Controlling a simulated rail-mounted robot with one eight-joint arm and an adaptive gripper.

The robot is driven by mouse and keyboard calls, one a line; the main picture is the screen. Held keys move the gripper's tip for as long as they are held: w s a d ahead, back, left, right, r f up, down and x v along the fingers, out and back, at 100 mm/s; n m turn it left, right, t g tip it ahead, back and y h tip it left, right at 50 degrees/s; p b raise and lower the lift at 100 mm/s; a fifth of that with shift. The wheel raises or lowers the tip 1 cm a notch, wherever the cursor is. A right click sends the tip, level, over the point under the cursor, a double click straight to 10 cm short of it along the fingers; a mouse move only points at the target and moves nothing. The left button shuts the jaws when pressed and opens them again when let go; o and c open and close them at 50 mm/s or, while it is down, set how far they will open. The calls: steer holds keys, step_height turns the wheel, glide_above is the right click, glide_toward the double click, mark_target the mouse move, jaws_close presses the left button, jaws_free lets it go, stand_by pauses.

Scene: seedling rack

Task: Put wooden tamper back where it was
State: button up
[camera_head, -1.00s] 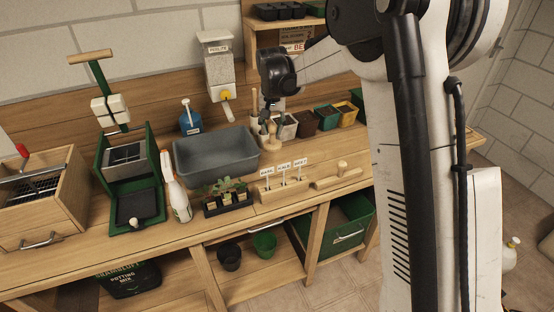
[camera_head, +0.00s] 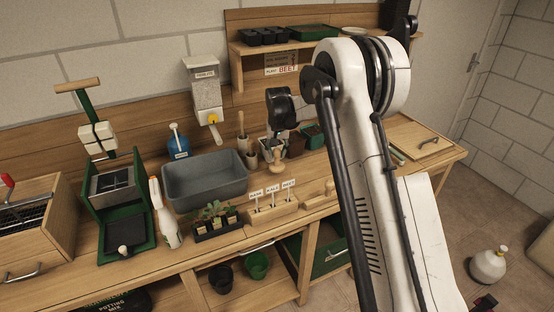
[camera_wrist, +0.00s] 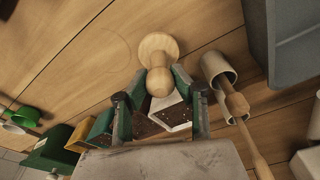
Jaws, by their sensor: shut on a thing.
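The wooden tamper (camera_wrist: 158,45), pale with a round disc base and a knobbed handle, is in my gripper (camera_wrist: 160,84). In the wrist view the two fingers are shut on either side of its knob, and the disc points toward the bench. In the head view the tamper (camera_head: 277,162) hangs upright below my gripper (camera_head: 277,145), behind the label block. I cannot tell whether its base touches the bench. A faint round outline (camera_wrist: 101,62) shows on the bench boards to the left of the tamper in the wrist view.
A grey tub (camera_head: 205,178) stands left of the tamper. Pots (camera_head: 296,146) stand behind and right of it. A white holder (camera_wrist: 215,66) with a wooden-handled tool is close by. The wooden label block (camera_head: 272,213) is in front. Bare boards lie around the outline.

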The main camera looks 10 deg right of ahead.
mark_target(277, 165)
steer(key=shift+f, duration=1.7)
steer(key=shift+f, duration=0.25)
steer(key=o, duration=1)
steer(key=shift+r, duration=0.1)
steer(key=shift+r, duration=0.1)
